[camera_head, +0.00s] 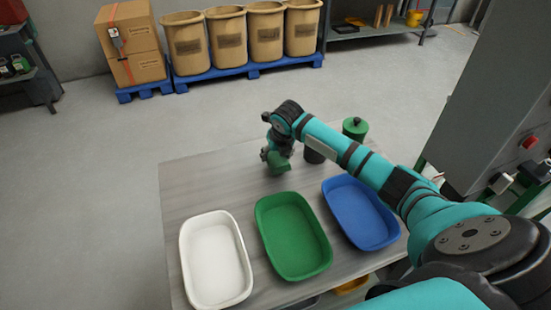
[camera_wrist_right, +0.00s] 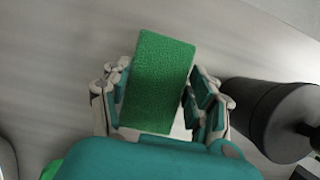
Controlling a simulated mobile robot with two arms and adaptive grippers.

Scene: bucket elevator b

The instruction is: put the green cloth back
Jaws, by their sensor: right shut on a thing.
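A green cloth (camera_head: 279,163) is in my right gripper (camera_head: 274,155), over the table behind the trays. In the right wrist view the cloth (camera_wrist_right: 158,80) is a textured green block between the two fingers of the right gripper (camera_wrist_right: 160,105), which is shut on it. I cannot tell whether the cloth touches the table. A green tray (camera_head: 325,270) stands in the middle at the front of the table, between a white tray (camera_head: 248,285) and a blue tray (camera_head: 395,238). All three look empty. My left gripper is not in view.
A dark cylindrical container (camera_head: 313,156) stands close right of the gripper; a dark round one shows in the wrist view (camera_wrist_right: 275,115). A green canister (camera_head: 355,128) stands behind my right arm. The table's left part (camera_head: 190,185) is clear. A grey cabinet (camera_head: 490,100) rises at the right.

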